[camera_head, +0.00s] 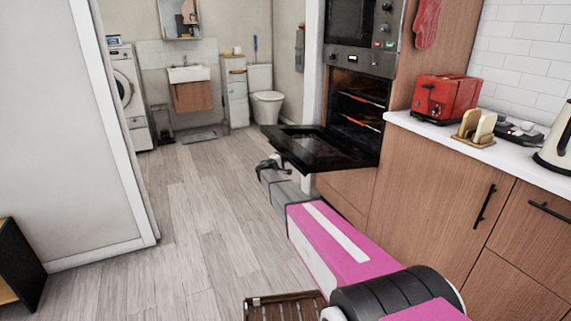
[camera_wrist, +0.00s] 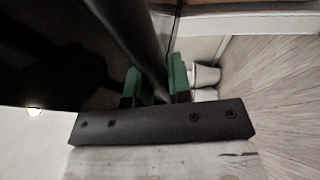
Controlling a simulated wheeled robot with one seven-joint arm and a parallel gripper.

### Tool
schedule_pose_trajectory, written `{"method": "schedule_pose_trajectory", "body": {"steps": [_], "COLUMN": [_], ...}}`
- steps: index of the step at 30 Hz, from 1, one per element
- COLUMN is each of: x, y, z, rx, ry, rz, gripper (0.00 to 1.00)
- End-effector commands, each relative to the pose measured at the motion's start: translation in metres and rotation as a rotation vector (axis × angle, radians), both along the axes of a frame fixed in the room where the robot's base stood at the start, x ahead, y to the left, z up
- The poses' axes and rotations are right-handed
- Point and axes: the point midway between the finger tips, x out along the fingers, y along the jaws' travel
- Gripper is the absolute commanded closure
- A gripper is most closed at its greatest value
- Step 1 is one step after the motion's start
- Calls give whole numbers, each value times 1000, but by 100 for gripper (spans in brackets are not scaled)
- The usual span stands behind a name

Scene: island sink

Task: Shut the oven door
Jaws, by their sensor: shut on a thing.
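The oven door (camera_head: 318,150) hangs open, lowered to nearly flat below the lit oven (camera_head: 358,105) with its racks showing. My gripper (camera_head: 268,166) is at the door's outer edge, low in the head view. In the wrist view my gripper (camera_wrist: 155,88) has its two green fingers on either side of a dark round bar, the oven door handle (camera_wrist: 138,35), and is shut on it. The dark door panel (camera_wrist: 60,50) fills the upper left there. The fingertips are partly hidden in the head view.
The wooden cabinets (camera_head: 440,190) and white counter (camera_head: 470,150) with a red toaster (camera_head: 444,97) are at the right. A slatted wooden piece (camera_head: 285,308) lies low in front. The wood floor (camera_head: 200,215) left of the door is clear.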

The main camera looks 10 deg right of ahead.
Motion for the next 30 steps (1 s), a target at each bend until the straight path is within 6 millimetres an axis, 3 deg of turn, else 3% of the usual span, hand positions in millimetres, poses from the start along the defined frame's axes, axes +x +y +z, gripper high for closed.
{"method": "schedule_pose_trajectory", "body": {"steps": [3, 11, 17, 30], "x": [0, 3, 7, 26], "y": [-2, -12, -24, -79], "z": [31, 86, 130, 237], "rx": [-4, -6, 106, 385], "ry": [-5, -4, 30, 119], "rz": [0, -1, -1, -3], "gripper": [100, 100, 100, 100]}}
